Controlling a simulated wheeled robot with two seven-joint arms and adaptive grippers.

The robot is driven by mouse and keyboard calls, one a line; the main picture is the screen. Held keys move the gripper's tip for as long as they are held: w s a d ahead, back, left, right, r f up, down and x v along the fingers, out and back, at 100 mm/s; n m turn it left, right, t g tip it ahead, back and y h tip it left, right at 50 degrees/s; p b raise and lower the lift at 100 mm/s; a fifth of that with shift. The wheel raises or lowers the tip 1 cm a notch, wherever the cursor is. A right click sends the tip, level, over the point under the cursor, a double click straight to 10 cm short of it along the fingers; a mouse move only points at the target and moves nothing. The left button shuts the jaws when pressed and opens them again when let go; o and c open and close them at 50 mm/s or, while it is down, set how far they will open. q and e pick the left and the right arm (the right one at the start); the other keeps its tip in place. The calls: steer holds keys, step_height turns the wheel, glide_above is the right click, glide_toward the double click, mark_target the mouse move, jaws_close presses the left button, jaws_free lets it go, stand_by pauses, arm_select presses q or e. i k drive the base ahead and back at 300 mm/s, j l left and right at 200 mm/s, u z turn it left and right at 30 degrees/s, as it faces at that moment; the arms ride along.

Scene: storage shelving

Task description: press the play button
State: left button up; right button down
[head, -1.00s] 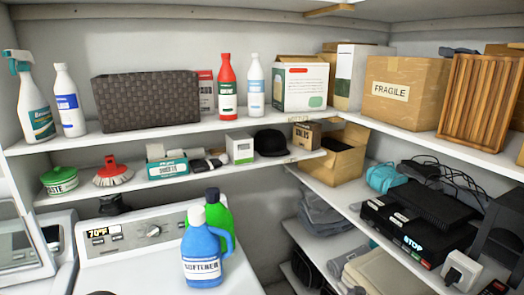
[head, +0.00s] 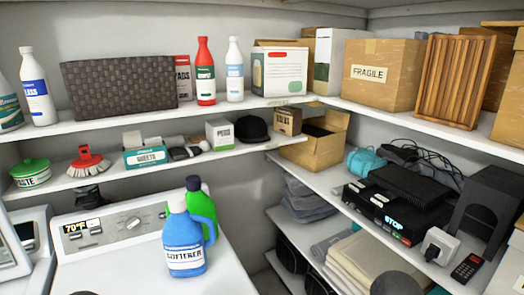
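A black player device (head: 400,212) lies on the right-hand shelf, with a lit display reading STOP (head: 394,223) on its front. Small light buttons show along its front left edge, and small red and green marks sit below the display. The labels are too small to read, so I cannot tell which one is the play button. Neither of my grippers is recognisable in the head view.
A black speaker (head: 485,212), a white plug adapter (head: 440,245) and a small dark remote (head: 466,268) sit right of the player. Loose cables (head: 440,160) lie behind it. Folded cloths (head: 310,212) are at left. A dark rounded shape (head: 397,285) shows at the bottom edge.

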mark_target(395, 234)
steer(key=z, duration=1.3)
